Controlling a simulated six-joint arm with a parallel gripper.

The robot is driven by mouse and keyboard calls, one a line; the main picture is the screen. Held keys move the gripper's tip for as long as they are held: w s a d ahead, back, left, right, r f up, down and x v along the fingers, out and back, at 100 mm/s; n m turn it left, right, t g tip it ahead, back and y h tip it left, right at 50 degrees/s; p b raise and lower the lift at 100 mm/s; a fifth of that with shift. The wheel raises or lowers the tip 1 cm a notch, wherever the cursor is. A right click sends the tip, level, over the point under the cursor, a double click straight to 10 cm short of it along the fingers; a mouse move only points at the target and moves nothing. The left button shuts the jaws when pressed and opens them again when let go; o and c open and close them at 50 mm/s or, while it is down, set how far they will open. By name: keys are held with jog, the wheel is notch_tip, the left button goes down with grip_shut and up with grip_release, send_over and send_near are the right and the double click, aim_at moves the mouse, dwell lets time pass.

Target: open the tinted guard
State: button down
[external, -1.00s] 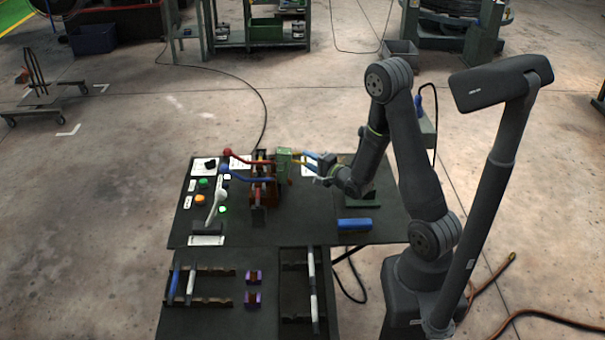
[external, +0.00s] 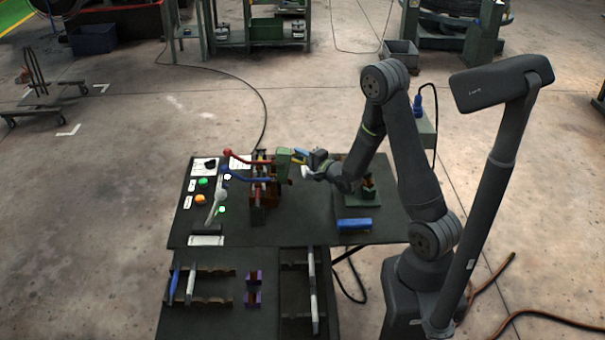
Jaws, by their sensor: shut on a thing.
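I cannot clearly pick out the tinted guard; no see-through panel stands out at this size. The drum assembly (external: 262,190) stands on the dark table, with a red-knobbed lever (external: 243,157) and a blue lever (external: 246,173) reaching left. A green block (external: 283,158) sits at its upper right. My gripper (external: 307,165) is just right of this block, at about its height, reaching in from the right. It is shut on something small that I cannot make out. Small blue and yellow parts (external: 297,161) show between it and the block.
A panel with green and orange buttons (external: 201,191) and a grey lever (external: 216,207) stand left of the drum. A green stand (external: 362,198) and a blue block (external: 354,224) lie to the right. Tool racks (external: 200,300) fill the lower table.

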jog(key=shift+s+a+r+n+g+h, duration=0.1)
jog(key=shift+a+r+n+g+h, duration=0.15)
jog(key=shift+a, duration=0.25)
jog(key=shift+a+r+n+g+h, duration=0.15)
jog(key=shift+a+r, duration=0.1)
jog(key=shift+a, duration=0.2)
jog(key=c, duration=1.5)
grip_release()
jog(key=shift+r, duration=0.1)
jog(key=v, duration=1.7)
jog(key=shift+s+d, duration=0.15)
jog(key=shift+s, duration=0.05)
